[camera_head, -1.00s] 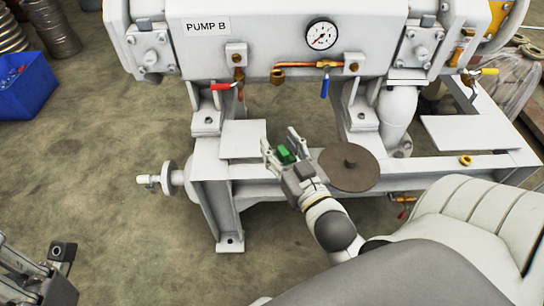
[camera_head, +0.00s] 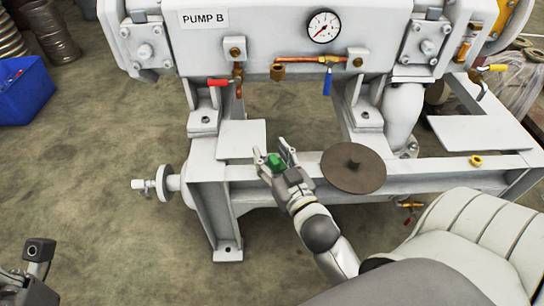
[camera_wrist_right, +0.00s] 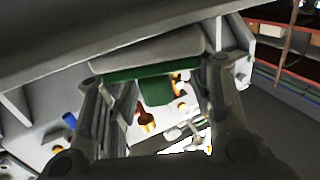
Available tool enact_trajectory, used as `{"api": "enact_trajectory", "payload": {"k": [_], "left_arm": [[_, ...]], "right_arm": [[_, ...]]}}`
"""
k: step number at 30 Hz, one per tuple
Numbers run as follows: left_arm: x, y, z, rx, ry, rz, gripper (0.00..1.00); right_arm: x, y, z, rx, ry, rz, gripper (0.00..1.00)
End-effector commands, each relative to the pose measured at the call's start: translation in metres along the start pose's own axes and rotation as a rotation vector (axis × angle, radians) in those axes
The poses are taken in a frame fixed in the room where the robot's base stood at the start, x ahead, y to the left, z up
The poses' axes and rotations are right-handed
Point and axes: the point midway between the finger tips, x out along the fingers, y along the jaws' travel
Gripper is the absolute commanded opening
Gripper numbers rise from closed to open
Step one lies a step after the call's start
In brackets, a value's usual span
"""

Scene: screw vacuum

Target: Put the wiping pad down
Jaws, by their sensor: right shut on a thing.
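The wiping pad is a green block (camera_head: 274,160) held between the fingertips of my right gripper (camera_head: 275,158) in the head view. In the right wrist view the green pad (camera_wrist_right: 152,84) shows between the two fingers of the right gripper (camera_wrist_right: 158,95), which is shut on it. In the head view the gripper is in front of the white plate (camera_head: 241,139) on the pump frame and left of the brown round disc (camera_head: 353,168). My left gripper (camera_head: 38,258) is partly in view at the lower left edge; its fingers are not clear.
A blue bin (camera_head: 24,90) stands at the left.

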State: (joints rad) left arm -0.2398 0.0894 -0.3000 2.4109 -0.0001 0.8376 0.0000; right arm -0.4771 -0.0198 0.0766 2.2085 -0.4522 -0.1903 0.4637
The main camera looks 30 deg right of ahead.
Motion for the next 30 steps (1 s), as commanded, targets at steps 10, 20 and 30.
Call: {"api": "enact_trajectory", "payload": {"k": [10,20,30], "left_arm": [[0.001,0.000,0.000,0.000,0.002,0.001,0.00],[0.001,0.000,0.000,0.000,0.003,0.001,0.00],[0.002,0.000,-0.001,-0.001,-0.001,-0.002,0.00]], "right_arm": [[0.000,0.000,0.003,0.000,0.000,0.000,0.65],[0.000,0.000,0.002,0.000,0.000,0.000,0.70],[-0.032,0.001,0.000,0.002,-0.005,0.002,0.70]]}}
